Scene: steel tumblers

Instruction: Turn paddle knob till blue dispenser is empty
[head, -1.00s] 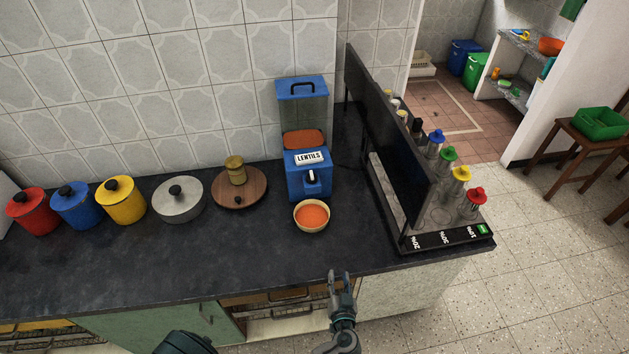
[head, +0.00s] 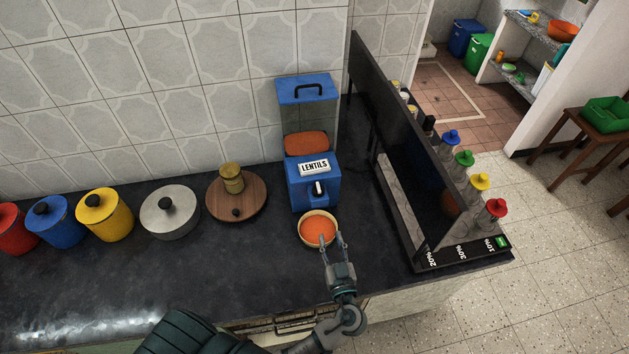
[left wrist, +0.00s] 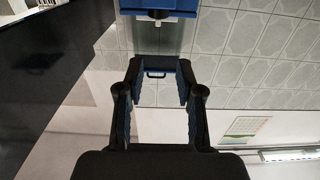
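The blue dispenser (head: 300,193), labelled LENTILS, stands on the dark counter against the tiled wall. Orange lentils (head: 307,144) show in the lower part of its clear hopper. The paddle knob (head: 319,188) is on its front below the label, and also shows in the left wrist view (left wrist: 158,14). A round bowl (head: 302,240) of orange lentils sits below the knob. My left gripper (head: 332,240) is open and empty, its fingertips at the bowl's front right rim in the head view, short of the knob. In the left wrist view its fingers (left wrist: 160,70) are spread apart. My right gripper is not in view.
A dark panel (head: 390,150) stands on the counter right of the dispenser, with tumblers with coloured tops (head: 463,160) behind it. A wooden board (head: 250,205) with a jar and several lidded canisters (head: 103,214) line the left. The counter's front middle is clear.

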